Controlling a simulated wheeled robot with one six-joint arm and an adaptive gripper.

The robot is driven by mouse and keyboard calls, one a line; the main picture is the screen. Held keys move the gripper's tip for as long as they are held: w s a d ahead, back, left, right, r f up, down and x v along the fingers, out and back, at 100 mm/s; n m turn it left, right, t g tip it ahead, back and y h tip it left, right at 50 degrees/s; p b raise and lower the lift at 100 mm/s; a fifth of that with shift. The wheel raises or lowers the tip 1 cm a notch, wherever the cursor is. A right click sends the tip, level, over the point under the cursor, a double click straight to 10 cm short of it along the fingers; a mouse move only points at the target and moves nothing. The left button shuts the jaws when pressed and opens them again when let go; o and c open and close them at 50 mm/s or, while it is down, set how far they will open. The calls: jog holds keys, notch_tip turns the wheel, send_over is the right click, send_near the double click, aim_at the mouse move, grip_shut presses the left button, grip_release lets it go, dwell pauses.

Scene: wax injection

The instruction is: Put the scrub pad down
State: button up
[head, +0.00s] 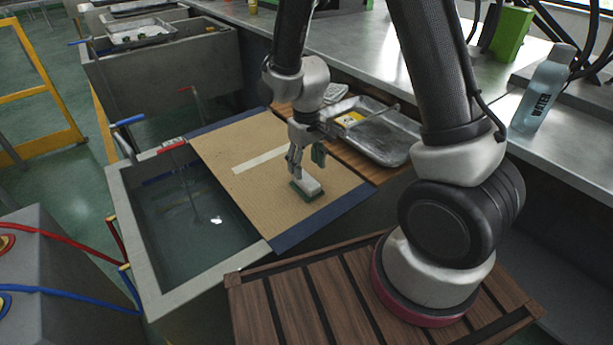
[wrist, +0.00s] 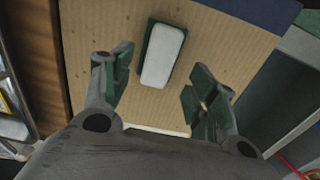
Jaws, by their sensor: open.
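The scrub pad (head: 309,187), white on top with a green base, lies on the tan board (head: 225,150) with dark blue end strips. In the wrist view the scrub pad (wrist: 162,55) lies flat on the board, ahead of and between the fingers. My gripper (head: 306,160) is open and empty, just above and beside the pad on its far side in the head view. In the wrist view my gripper (wrist: 160,85) has its green-padded fingers spread wide, apart from the pad.
A water-filled tank (head: 190,225) lies left of and partly under the board. A metal tray (head: 385,140) with a yellow item stands behind on a wooden strip. A water bottle (head: 545,88) and green block (head: 511,35) stand on the counter at right. The board's left part is mostly clear.

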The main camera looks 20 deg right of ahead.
notch_tip(320, 180, up, 6)
notch_tip(320, 180, up, 15)
jog(key=m+t, duration=0.2)
send_over(307, 178)
jog(key=s+d, duration=0.6)
jog(key=d, duration=0.2)
jog(key=s+d+r+t, duration=0.1)
jog(key=s+d+r, duration=0.2)
jog(key=s, duration=0.3)
jog(key=s+d+r+m+t, duration=0.1)
jog(key=s+d+r, duration=0.2)
jog(key=s, duration=0.4)
jog(key=shift+d+r+m, duration=0.3)
jog(key=shift+d+r, duration=0.05)
jog(key=shift+r, duration=0.3)
jog(key=shift+o, duration=0.4)
